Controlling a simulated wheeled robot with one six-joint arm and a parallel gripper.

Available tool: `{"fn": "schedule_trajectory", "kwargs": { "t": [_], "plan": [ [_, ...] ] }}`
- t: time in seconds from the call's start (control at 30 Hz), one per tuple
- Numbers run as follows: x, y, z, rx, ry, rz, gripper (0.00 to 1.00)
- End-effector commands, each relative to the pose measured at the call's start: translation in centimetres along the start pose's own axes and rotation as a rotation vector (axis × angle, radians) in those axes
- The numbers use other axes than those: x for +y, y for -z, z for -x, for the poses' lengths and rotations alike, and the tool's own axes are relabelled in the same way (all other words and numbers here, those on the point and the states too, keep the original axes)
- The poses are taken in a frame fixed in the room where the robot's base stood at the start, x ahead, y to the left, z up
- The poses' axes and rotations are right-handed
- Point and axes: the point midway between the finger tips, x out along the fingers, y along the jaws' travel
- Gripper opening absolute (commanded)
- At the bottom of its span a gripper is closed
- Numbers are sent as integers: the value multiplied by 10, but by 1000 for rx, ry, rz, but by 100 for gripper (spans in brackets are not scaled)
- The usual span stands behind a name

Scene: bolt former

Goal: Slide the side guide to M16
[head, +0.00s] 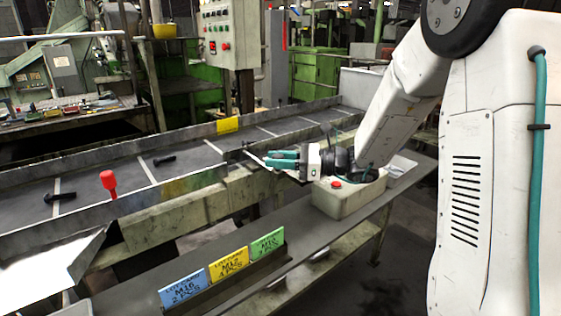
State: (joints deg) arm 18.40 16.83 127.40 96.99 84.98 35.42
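A red knob on a short stem (108,180) stands at the near edge of the conveyor (110,182), at the left. It looks like the handle of the side guide, the near metal rail (170,188), but I cannot tell for sure. No M16 mark on a guide scale can be read. My gripper (272,159) has teal fingers pointing left. It is over the conveyor's near edge, well right of the red knob and apart from it. The fingers lie close together in this view, and I cannot tell whether they are open.
Dark bolts (164,161) lie spaced along the belt. A yellow label (228,125) is on the far rail. Below, lot cards in blue (182,290), yellow and green stand on a shelf; the blue one reads M16. A box with a red button (345,199) stands below my gripper.

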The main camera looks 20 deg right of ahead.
Motion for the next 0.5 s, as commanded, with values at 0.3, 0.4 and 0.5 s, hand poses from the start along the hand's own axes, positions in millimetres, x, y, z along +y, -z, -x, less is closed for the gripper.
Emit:
{"fn": "schedule_trajectory", "kwargs": {
  "t": [0.3, 0.4, 0.5],
  "plan": [
    [0, 0, 0, 0, 0, -1, 49],
    [0, 0, 4, 0, 1, -1, 49],
    [-1, 0, 16, 0, 4, 0, 49]
  ]
}}
